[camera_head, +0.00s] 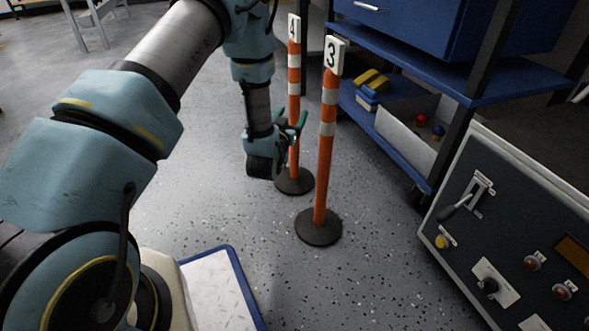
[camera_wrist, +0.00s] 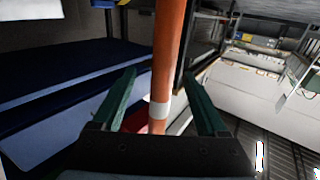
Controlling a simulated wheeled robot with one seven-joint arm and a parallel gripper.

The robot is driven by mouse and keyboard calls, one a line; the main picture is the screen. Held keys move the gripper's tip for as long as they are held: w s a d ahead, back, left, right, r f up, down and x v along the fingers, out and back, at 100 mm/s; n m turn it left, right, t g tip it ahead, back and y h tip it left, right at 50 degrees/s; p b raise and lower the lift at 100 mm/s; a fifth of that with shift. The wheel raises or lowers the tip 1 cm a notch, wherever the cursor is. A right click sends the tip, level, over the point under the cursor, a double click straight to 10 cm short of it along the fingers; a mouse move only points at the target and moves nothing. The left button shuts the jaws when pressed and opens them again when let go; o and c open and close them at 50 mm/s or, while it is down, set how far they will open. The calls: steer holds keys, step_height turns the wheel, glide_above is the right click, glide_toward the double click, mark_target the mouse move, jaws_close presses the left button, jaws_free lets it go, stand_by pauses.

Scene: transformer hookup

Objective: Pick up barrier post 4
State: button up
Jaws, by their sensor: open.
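Barrier post 4 (camera_head: 294,85) is an orange post with white bands, a white "4" plate on top and a round dark base on the floor. It stands upright in the head view, behind and left of post 3. My gripper (camera_head: 299,122) is at the lower half of post 4. In the wrist view the orange post (camera_wrist: 168,50) runs between the two green fingers of my gripper (camera_wrist: 162,78), with a gap on each side. The fingers are open. In the head view the wrist hides part of the contact area.
Barrier post 3 (camera_head: 326,140) stands upright close in front and to the right. A blue shelf cart (camera_head: 420,70) with a grey bin (camera_head: 405,130) is on the right. A control panel (camera_head: 515,240) is at lower right. A blue-edged white board (camera_head: 222,290) is at lower left.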

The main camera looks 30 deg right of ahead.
mark_target(293, 111)
steer(key=b+x, duration=0.2)
steer(key=x, duration=0.1)
steer(key=shift+w+d, duration=0.1)
steer(key=shift+w, duration=0.35)
steer(key=shift+w+d+r, duration=0.1)
steer(key=shift+w+d, duration=0.2)
steer(key=shift+w, duration=0.05)
jaws_close()
stand_by(0.7)
steer(key=shift+r, duration=0.1)
